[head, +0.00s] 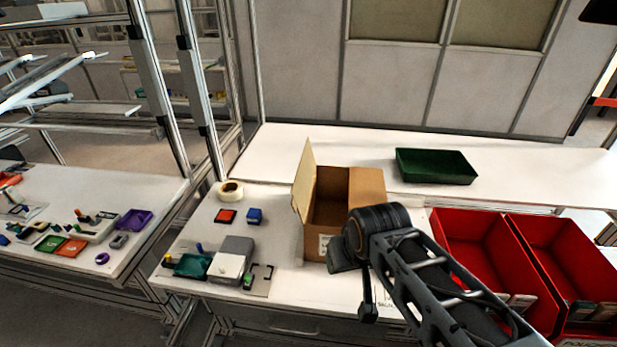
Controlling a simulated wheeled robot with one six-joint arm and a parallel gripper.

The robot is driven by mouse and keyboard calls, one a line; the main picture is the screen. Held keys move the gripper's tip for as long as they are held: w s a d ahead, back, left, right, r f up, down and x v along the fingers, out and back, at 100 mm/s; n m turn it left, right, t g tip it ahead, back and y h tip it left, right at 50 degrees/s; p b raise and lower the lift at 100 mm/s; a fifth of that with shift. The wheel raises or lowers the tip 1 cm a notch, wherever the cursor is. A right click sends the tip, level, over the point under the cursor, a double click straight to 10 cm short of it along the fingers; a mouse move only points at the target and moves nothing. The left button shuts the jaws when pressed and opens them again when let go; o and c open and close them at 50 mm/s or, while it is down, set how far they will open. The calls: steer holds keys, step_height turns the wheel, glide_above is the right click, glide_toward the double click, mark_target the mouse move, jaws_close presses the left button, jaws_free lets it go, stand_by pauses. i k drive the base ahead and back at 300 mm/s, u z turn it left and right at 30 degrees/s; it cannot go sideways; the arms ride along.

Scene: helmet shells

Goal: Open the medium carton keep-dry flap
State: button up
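A brown cardboard carton (315,243) stands on the white table in the middle of the head view. A pale flap (304,180) stands up along its left side, leaning slightly outward. The carton's top is at least partly open and its brown inside shows. A white label is on its front face. A brown panel (368,190) shows at the right; I cannot tell whether it is a flap or a wall. My gripper (345,262) is in front of the carton's lower right corner. Its fingers are not clear, and my arm hides that corner. I cannot tell whether it touches the carton.
A green tray (436,166) stands behind and right of the carton. Two red bins (480,250) stand at the right, beside my arm. A tape roll (230,190), small red and blue blocks and a grey device (232,258) lie left. White table is clear behind the carton.

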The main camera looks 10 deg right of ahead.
mark_target(368, 186)
steer(key=k, duration=0.5)
steer(key=u, duration=1.6)
steer(key=i, duration=1)
steer(key=z, duration=2.05)
